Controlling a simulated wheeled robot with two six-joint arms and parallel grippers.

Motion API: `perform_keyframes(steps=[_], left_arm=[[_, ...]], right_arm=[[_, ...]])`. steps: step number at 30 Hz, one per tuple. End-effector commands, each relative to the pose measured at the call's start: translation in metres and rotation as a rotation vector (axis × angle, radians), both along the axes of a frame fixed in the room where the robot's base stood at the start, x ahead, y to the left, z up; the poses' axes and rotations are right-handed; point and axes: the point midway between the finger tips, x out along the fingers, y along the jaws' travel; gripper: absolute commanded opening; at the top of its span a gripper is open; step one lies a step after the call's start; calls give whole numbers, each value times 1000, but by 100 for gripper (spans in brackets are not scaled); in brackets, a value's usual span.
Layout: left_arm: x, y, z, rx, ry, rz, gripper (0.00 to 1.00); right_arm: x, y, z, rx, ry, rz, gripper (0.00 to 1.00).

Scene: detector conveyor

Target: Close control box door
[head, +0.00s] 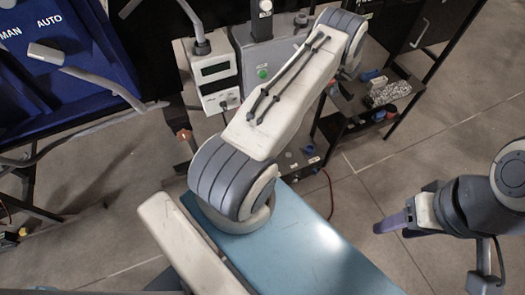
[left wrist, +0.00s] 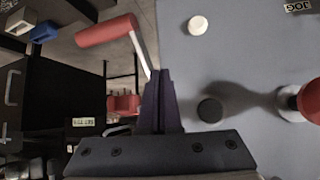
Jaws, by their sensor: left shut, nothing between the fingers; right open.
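A grey panel (left wrist: 225,60) fills the right of the left wrist view. It carries a white knob (left wrist: 198,25), a black knob (left wrist: 210,110) and a red button at the right edge. I cannot tell whether this is the control box door. My left gripper (left wrist: 159,80) is shut and empty, its purple fingers beside the panel's left edge; contact is unclear. In the head view my left arm hides that gripper. A grey box (head: 262,62) with a green button shows behind that arm. My right gripper (head: 390,224) is open and empty over the floor at the right.
A red handle (left wrist: 108,30) on a pale rod is close left of my left fingers. A blue panel (head: 55,45) marked MAN and AUTO stands at the left. A black shelf (head: 375,115) holds small items at the back. Floor (head: 460,130) is clear at the right.

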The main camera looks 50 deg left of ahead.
Motion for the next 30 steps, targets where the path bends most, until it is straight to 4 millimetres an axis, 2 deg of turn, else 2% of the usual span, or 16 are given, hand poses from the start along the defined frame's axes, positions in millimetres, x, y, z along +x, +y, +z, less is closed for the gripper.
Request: perform_keyframes(steps=[3,12,26,30], left_arm=[[-3,14,0,0,0,7,0],[-8,32,1,2,-1,18,0],[-9,38,4,9,-6,25,0],[-10,34,5,9,-5,25,0]], right_arm=[[0,0,-1,0,0,0,52],[0,0,-1,0,0,0,52],[0,0,-2,0,0,0,52],[0,0,0,0,0,0,52]])
